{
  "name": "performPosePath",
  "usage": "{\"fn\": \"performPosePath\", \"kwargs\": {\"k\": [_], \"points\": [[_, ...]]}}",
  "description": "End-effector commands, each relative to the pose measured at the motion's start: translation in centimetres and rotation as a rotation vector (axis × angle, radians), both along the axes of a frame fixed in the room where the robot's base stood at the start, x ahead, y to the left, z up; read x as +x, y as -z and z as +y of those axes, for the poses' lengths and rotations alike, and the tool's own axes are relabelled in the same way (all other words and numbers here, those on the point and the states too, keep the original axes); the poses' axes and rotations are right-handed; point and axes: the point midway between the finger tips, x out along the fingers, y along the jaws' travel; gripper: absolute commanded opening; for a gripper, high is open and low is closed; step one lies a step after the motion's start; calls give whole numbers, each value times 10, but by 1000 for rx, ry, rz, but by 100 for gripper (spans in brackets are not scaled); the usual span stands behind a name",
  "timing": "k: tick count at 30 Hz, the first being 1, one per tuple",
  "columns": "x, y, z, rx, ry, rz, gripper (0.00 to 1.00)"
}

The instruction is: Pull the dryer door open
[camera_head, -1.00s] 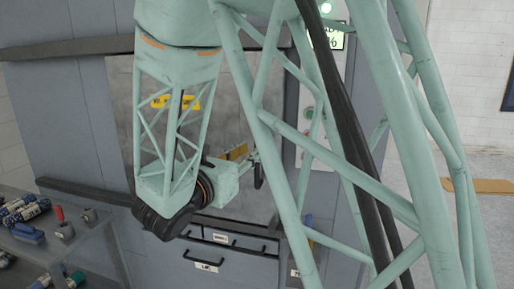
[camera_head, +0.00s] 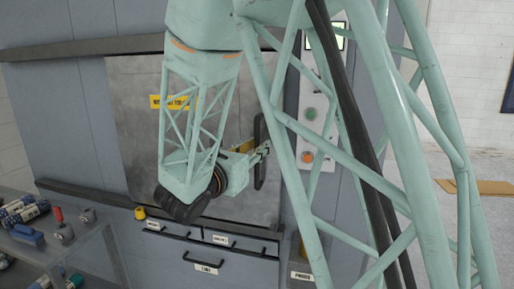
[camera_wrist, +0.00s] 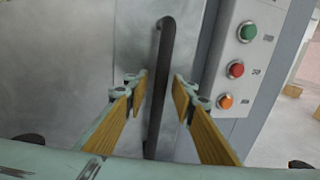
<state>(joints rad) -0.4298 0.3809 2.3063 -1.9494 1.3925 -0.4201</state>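The dryer door (camera_head: 135,130) is a large grey metal panel with a yellow label, and it looks shut. Its black vertical bar handle (camera_head: 260,150) is on the right side of the panel. In the wrist view the handle (camera_wrist: 161,85) runs between the two fingers of my gripper (camera_wrist: 160,88). The gripper is open, with its wooden-coloured finger pads on either side of the handle and a gap visible on both sides. In the head view my gripper (camera_head: 262,150) is at the handle. My arm hides part of the door.
A control panel (camera_wrist: 245,60) with green, red and orange buttons is just right of the handle. Drawers with black handles (camera_head: 205,262) are below the door. A bench (camera_head: 75,250) with several bottles and small parts stands at left.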

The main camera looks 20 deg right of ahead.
Motion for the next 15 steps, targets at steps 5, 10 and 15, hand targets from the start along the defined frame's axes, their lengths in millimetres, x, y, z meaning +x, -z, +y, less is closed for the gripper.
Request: {"fn": "performPosePath", "kwargs": {"k": [5, 10, 15], "points": [[0, 0, 0, 0, 0, 0, 17], [0, 0, 0, 0, 0, 0, 2], [0, 0, 0, 0, 0, 0, 0]]}}
